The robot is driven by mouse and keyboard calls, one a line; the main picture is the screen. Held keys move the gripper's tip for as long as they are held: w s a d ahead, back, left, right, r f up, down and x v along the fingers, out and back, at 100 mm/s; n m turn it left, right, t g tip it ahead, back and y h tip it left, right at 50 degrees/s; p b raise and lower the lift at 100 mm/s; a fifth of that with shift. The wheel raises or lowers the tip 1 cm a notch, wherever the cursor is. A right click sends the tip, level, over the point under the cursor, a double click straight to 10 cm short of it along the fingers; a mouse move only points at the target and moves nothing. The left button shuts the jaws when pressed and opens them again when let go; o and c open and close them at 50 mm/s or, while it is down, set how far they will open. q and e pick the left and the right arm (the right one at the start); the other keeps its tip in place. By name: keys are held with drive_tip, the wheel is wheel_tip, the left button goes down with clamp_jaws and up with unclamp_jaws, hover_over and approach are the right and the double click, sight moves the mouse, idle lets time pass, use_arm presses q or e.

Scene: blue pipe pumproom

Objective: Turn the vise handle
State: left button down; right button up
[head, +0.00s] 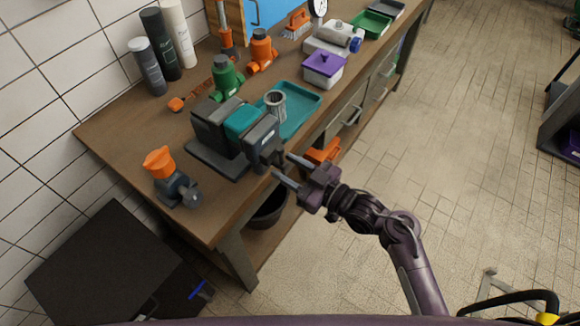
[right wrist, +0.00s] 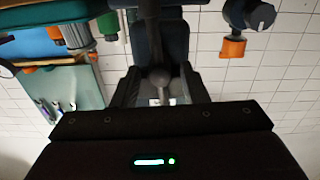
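The vise (head: 232,128), dark grey with a teal middle block, stands near the front edge of the wooden workbench. Its handle (right wrist: 158,78) shows in the right wrist view as a dark bar with a rounded end. My right gripper (head: 284,167) is at the vise's front, just off the bench edge, with its two fingers apart. In the right wrist view the fingers (right wrist: 160,88) stand on either side of the handle, with gaps visible. I cannot tell whether either finger touches it. In the head view the handle is mostly hidden by the gripper and vise jaw. My left gripper is not in view.
A teal tray (head: 308,103) with a grey cup (head: 275,103) lies behind the vise. An orange-topped valve (head: 170,178) stands to its left. A purple-lidded box (head: 324,68) and green valve (head: 226,78) are farther back.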

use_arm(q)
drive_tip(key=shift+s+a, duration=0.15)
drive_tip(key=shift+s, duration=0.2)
use_arm(e)
clamp_jaws()
drive_tip(key=m+p, duration=0.2)
drive_tip(key=p, duration=0.1)
drive_tip(key=shift+r+m, duration=0.25)
drive_tip(key=shift+m, duration=0.15)
drive_tip(key=shift+w+f+m+p, duration=0.1)
drive_tip(key=shift+f+m+p, duration=0.1)
drive_tip(key=shift+m+p, duration=0.25)
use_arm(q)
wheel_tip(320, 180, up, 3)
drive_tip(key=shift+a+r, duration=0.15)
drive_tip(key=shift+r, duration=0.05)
use_arm(e)
drive_tip(key=shift+f, duration=0.1)
drive_tip(key=shift+o, duration=0.9)
unclamp_jaws()
drive_tip(key=shift+d, duration=0.1)
